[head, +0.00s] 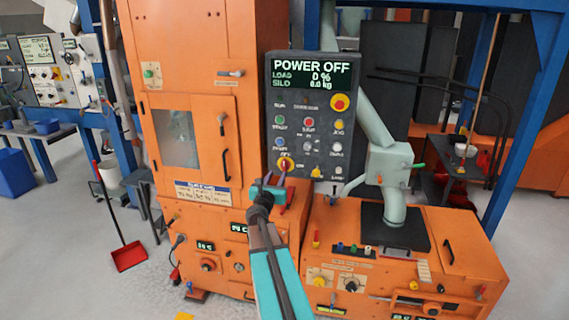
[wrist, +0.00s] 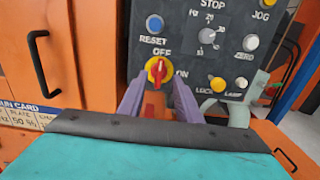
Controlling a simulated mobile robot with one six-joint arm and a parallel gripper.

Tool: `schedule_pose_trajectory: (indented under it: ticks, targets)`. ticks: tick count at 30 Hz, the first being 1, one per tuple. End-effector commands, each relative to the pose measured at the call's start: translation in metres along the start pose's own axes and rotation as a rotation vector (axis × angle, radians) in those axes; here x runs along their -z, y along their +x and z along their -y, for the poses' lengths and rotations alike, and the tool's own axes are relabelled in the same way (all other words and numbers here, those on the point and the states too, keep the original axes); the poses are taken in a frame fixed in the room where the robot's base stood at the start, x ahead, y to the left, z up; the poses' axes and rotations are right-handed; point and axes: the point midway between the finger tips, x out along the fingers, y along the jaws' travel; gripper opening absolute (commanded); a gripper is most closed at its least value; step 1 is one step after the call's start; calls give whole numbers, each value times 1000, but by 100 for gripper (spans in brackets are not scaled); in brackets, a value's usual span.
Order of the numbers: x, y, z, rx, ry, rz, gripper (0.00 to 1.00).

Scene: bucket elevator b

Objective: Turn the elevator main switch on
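The main switch (head: 285,165) is a red handle on a yellow round plate, low on the dark control panel (head: 327,140). In the wrist view the switch (wrist: 157,71) has OFF printed above it and ON to its right; its handle stands nearly upright, towards OFF. The panel display (head: 313,73) reads POWER OFF, load 0 %, silo 0.0 kg. My gripper (head: 271,178) is just in front of the panel. In the wrist view its two purple fingers (wrist: 157,92) are apart, with the switch between and beyond their tips. I cannot tell whether they touch it.
A red emergency button (head: 340,102) is at the panel's upper right. An orange cabinet (head: 205,60) stands left; an orange machine (head: 455,235) stands below right.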

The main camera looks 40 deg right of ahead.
Motion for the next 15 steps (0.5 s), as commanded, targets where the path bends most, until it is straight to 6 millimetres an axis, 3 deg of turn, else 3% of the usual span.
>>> schedule_pose_trajectory:
  ticks: [15]
  targets:
    - [0,48,-1,0,1,-1,31]
